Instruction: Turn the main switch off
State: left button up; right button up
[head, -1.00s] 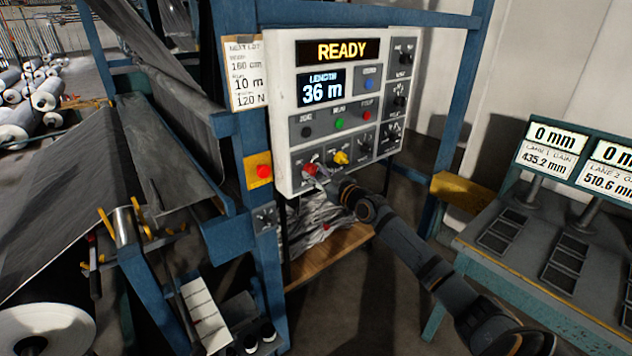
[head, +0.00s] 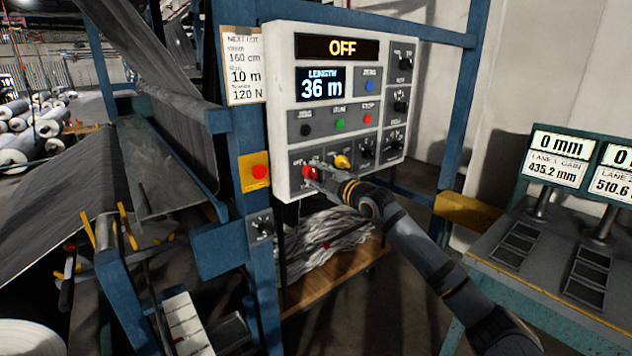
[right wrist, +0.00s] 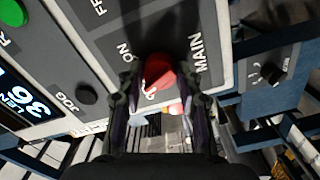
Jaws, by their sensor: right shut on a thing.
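The main switch is a red rotary knob (head: 311,172) at the lower left of the white control panel (head: 283,120). In the right wrist view the red knob (right wrist: 158,76) sits between labels reading "ON" and "MAIN". My right gripper (head: 319,175) is at the panel with its fingers shut on the knob; in the right wrist view the fingers (right wrist: 165,100) stand on both sides of it. The top display (head: 337,47) reads "OFF". The length display (head: 321,85) reads "36 m". My left gripper is not in view.
A yellow knob (head: 343,162) is close beside the red one. A red emergency button (head: 259,172) on a yellow plate is left of the panel. Black, green and red buttons sit above. A bench with lane displays (head: 557,160) stands at the right.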

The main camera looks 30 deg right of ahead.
jog(key=shift+n, duration=2.2)
jog(key=o, duration=1.2)
